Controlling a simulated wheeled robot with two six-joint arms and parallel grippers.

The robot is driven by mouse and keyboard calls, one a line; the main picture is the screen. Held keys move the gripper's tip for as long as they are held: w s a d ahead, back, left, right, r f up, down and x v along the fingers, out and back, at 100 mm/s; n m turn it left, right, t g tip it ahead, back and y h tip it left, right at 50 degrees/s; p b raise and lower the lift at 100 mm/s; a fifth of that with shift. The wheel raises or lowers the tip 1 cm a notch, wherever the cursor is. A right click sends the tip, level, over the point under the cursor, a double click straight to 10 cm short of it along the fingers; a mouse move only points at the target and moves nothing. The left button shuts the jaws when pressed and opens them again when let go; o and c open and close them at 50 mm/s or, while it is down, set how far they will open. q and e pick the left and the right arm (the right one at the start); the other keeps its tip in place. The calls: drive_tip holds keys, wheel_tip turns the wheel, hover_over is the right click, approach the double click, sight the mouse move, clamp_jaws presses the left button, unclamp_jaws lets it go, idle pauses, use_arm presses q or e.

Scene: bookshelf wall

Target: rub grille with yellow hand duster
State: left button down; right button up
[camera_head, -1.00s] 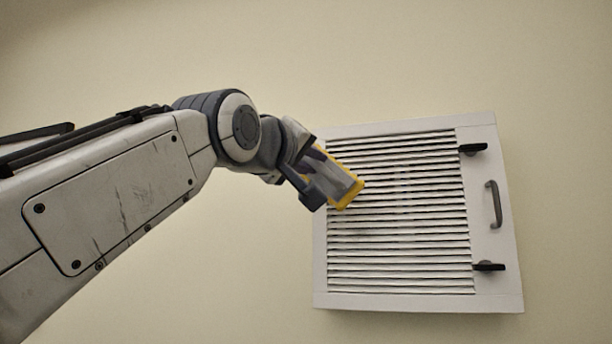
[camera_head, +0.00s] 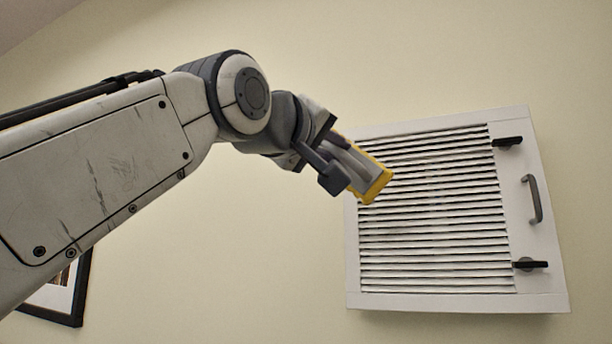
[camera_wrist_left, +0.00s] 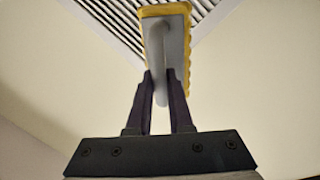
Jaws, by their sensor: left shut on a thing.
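The grille (camera_head: 435,215) is a white slatted panel on the wall, right of centre in the head view. It has two black latches and a grey handle on its right side. The yellow hand duster (camera_head: 378,187) has a grey back and a yellow edge. My left gripper (camera_head: 335,165) is shut on it and holds it over the grille's upper left part. In the left wrist view, the duster (camera_wrist_left: 180,50) sits between the fingers (camera_wrist_left: 160,90) with the slats (camera_wrist_left: 110,20) behind it. Whether its yellow face touches the slats I cannot tell. My right gripper is not in view.
The cream wall (camera_head: 250,270) around the grille is bare. A dark-framed picture (camera_head: 75,295) shows at the lower left, partly behind my left arm. The latches (camera_head: 507,142) and the handle (camera_head: 535,198) stick out from the panel.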

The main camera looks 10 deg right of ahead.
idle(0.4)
use_arm(q)
drive_tip(key=s+d+f+b, duration=0.1)
drive_tip(key=d+f+b, duration=0.2)
drive_tip(key=f+b, duration=0.65)
drive_tip(key=w+d+f+p, duration=0.2)
drive_tip(key=w+d+p, duration=0.2)
drive_tip(key=p, duration=0.1)
drive_tip(key=shift+w+p, duration=0.25)
drive_tip(key=shift+p, duration=0.05)
drive_tip(key=shift+p+x, duration=0.4)
drive_tip(key=shift+x, duration=0.55)
idle(0.3)
drive_tip(key=shift+w+a, duration=0.1)
